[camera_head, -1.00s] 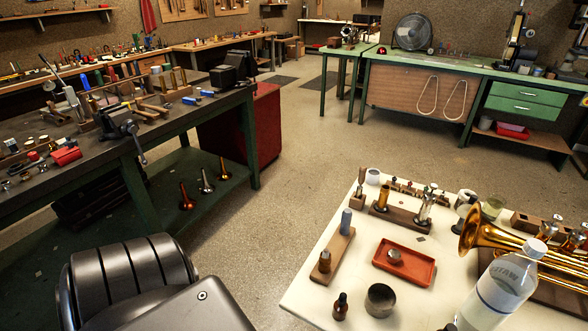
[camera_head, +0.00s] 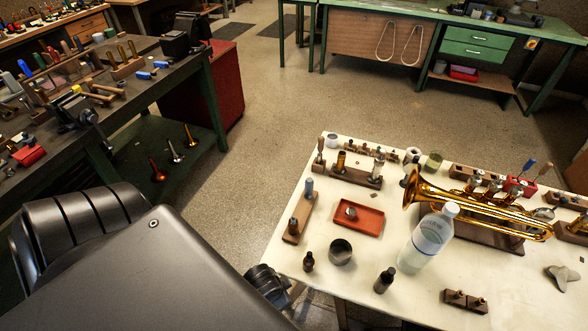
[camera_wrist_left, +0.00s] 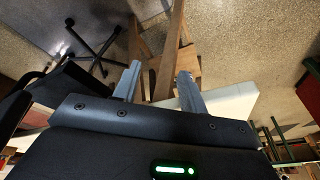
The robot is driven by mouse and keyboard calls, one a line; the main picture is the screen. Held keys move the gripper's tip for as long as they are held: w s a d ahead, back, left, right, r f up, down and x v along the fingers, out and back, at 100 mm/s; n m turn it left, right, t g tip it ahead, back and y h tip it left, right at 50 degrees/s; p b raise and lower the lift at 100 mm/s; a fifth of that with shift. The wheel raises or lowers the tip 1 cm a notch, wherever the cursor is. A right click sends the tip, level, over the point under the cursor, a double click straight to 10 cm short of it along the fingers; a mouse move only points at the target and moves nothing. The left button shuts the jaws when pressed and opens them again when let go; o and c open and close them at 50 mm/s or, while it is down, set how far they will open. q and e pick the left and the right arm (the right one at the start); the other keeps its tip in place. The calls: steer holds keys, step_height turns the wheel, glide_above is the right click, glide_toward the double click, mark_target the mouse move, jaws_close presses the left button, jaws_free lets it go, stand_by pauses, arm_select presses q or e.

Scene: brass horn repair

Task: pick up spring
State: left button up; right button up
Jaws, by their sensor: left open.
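I cannot make out a spring for certain in either view. A small greyish piece (camera_head: 351,213) lies in the red tray (camera_head: 371,228) on the white-topped table, too small to identify. In the left wrist view my left gripper (camera_wrist_left: 160,72) is open, with nothing between its two grey fingers. Wooden legs and the floor show beyond it, with a pale table edge at the right. In the head view my left arm reaches to the table's left front edge; its fingers are hidden there. My right gripper is not in view.
A dark workbench (camera_head: 135,100) stands left.

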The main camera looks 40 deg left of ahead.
arm_select(q)
steer(key=w+d+r+m+t+p, duration=0.1)
steer(key=w+r+m, duration=0.2)
steer(key=r+m, duration=0.25)
steer(key=w+r+m+t+h+p, duration=0.1)
steer(key=w+r+m, duration=0.35)
steer(key=r, duration=0.25)
steer(key=w+d+r+m+t+p, duration=0.1)
steer(key=w+r+m+t, duration=0.1)
steer(key=r+m, duration=0.4)
steer(key=m+g, duration=0.1)
steer(key=m, duration=1.6)
glide_toward(293, 218)
steer(key=shift+w+d+f, duration=0.6)
steer(key=shift+w+f, duration=0.35)
steer(key=shift+f, duration=0.35)
steer(key=shift+y, duration=0.4)
steer(key=x, duration=0.2)
steer(key=b+x, duration=0.1)
steer(key=x, duration=0.1)
steer(key=shift+w+a+f, duration=0.2)
steer(key=shift+f, duration=0.1)
jaws_close()
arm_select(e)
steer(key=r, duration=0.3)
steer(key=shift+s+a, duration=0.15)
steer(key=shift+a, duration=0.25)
